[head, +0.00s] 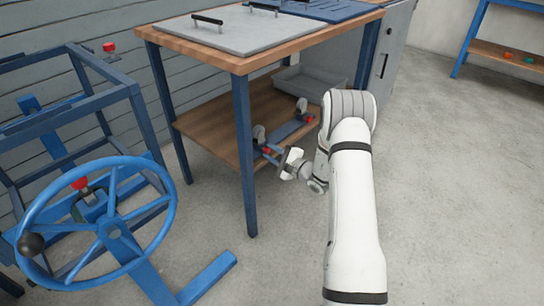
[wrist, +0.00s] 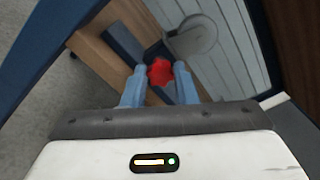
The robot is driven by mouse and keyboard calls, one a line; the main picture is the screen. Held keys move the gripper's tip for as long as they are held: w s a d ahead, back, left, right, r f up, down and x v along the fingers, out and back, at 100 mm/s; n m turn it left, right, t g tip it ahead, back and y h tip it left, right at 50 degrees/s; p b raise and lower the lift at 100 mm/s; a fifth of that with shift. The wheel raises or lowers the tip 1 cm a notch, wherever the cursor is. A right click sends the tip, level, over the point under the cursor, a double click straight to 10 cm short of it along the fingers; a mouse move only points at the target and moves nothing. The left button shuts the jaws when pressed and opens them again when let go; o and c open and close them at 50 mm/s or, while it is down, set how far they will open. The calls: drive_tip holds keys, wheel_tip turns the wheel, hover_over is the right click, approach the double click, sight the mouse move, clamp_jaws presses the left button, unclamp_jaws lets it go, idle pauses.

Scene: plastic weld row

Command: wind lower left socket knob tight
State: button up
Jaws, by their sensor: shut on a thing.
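A red lobed knob (wrist: 160,72) sits between the two blue fingers of my gripper (wrist: 159,82) in the wrist view. The fingers are shut on its sides. In the head view my gripper (head: 270,152) reaches in at the front edge of the lower shelf (head: 205,128), with a bit of red showing at its fingertips. A dark blue-grey fixture (head: 290,131) lies on this shelf, with upright grey round pieces. One grey disc (wrist: 197,35) stands just behind the knob in the wrist view. A second red knob (head: 309,119) is at the fixture's right end. The knob's thread is hidden.
The bench's blue front leg (head: 245,160) stands close left of my gripper. The wooden top (head: 240,62) is above it, and a grey bin (head: 308,85) is farther back on the shelf. A blue handwheel (head: 105,225) and frame stand at left. The floor at right is clear.

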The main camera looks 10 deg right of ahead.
drive_tip(key=n, duration=0.6)
drive_tip(key=shift+a+f+n, duration=0.1)
drive_tip(key=shift+a+n, duration=0.15)
drive_tip(key=shift+n, duration=0.15)
idle(0.4)
drive_tip(key=o, duration=1)
drive_tip(key=shift+d, duration=0.15)
drive_tip(key=shift+d+f, duration=0.1)
drive_tip(key=shift+d, duration=0.05)
